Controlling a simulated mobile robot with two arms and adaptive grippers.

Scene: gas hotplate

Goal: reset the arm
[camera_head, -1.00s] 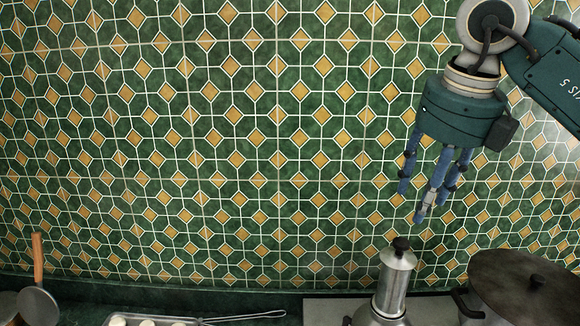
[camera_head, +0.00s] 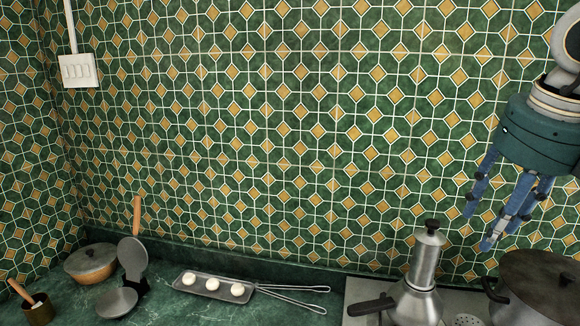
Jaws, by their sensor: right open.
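My right gripper (camera_head: 496,212) hangs at the right side of the head view, its blue fingers pointing down. It is open and empty, in the air above the hotplate. It is clear of the moka pot (camera_head: 427,262) to its lower left and above the dark lidded pot (camera_head: 536,290). The moka pot is silver with a black knob and a black handle pointing left. My left gripper is not in view.
The hotplate (camera_head: 357,291) is at the lower right. A tray (camera_head: 211,292) with white round pieces and tongs (camera_head: 295,288) lie on the green counter. A hinged pan (camera_head: 132,258), a lidded pan (camera_head: 90,264) and a small cup (camera_head: 38,308) stand left. A switch plate (camera_head: 77,71) is on the wall.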

